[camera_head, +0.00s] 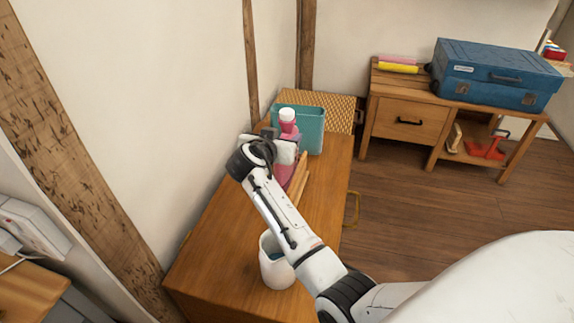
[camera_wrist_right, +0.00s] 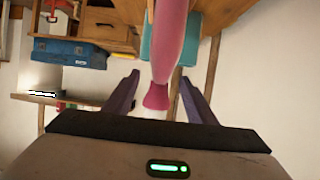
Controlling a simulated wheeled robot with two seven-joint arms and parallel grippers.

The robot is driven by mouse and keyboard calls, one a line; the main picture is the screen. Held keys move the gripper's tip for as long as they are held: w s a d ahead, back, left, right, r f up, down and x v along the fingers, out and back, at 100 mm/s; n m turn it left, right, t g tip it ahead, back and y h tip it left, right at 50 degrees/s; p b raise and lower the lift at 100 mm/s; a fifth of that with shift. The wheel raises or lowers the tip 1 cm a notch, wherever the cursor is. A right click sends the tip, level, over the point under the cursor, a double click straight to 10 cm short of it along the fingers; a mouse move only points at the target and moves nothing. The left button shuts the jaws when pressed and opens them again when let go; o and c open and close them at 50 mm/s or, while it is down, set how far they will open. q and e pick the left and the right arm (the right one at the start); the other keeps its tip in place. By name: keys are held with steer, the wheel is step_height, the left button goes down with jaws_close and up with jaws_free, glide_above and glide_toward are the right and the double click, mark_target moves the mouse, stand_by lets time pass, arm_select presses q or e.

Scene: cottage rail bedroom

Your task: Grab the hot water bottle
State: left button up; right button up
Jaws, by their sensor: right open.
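The pink hot water bottle (camera_head: 289,127), with a white top, stands on the wooden cabinet, partly hidden behind my right gripper. In the right wrist view its pink body (camera_wrist_right: 174,45) runs from the top edge down to a flared neck end between the fingers. My right gripper (camera_wrist_right: 159,79) is open, with one purple finger on either side of the neck. I see a gap on the left side; I cannot tell whether the right finger touches. My left gripper is not in view.
A teal box (camera_head: 311,133) stands just behind the bottle. A white cup (camera_head: 276,268) stands near the front of the cabinet (camera_head: 222,245), beside my forearm. The wall is close on the left. A blue case (camera_head: 490,75) lies on a bench at the right.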

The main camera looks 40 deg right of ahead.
steer(key=shift+x, duration=0.95)
steer(key=shift+c, duration=0.4)
jaws_close()
steer(key=shift+w+r, duration=0.1)
steer(key=shift+r, duration=0.15)
